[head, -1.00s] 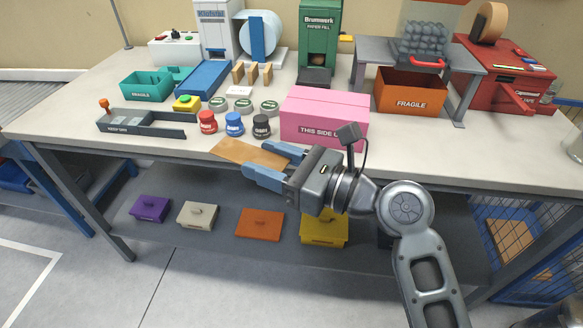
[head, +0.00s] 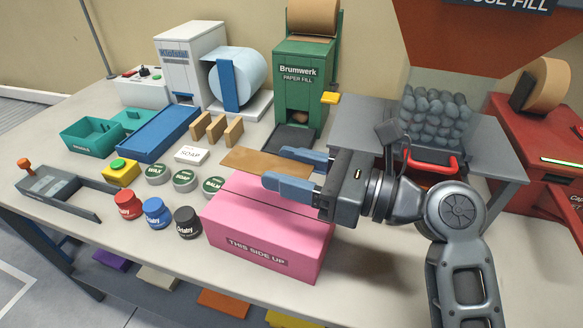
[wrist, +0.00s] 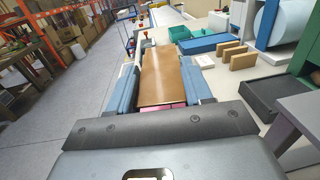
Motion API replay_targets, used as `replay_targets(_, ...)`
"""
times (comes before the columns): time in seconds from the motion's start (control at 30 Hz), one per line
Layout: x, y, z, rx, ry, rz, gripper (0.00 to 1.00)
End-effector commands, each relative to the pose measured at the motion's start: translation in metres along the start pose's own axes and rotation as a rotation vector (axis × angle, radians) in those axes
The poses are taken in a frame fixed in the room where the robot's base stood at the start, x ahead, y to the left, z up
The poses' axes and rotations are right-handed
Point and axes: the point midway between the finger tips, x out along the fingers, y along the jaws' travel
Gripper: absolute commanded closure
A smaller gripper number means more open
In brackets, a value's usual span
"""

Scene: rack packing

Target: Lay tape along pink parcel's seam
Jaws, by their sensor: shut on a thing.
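The pink parcel (head: 262,252), marked "THIS SIDE UP", stands on the bench with a dark seam line across its top. My gripper (head: 298,172) is shut on a flat brown tape strip (head: 255,162) and holds it over the parcel's far part. The strip lies roughly level; whether it touches the top cannot be told. In the wrist view the tape (wrist: 165,75) runs away between the blue fingers, with a sliver of pink parcel (wrist: 165,106) below its near end. My gripper covers the parcel's far right corner.
Three jars (head: 157,213) and three round tins (head: 184,180) stand left of the parcel. The green paper-fill machine (head: 300,100) is behind, and a grey stand (head: 495,150) with a loose-fill hopper is right. Bare bench lies at the parcel's front left.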

Motion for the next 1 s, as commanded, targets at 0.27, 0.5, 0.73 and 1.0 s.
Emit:
replay_targets(0.27, 0.0, 0.0, -0.01, 0.0, 0.0, 0.0, 0.78)
replay_targets(0.5, 0.0, 0.0, -0.029, 0.0, 0.0, 0.0, 0.78)
replay_targets(0.73, 0.0, 0.0, -0.043, -0.001, 0.0, 0.0, 0.78)
replay_targets(1.0, 0.0, 0.0, -0.045, 0.0, 0.0, 0.0, 0.78)
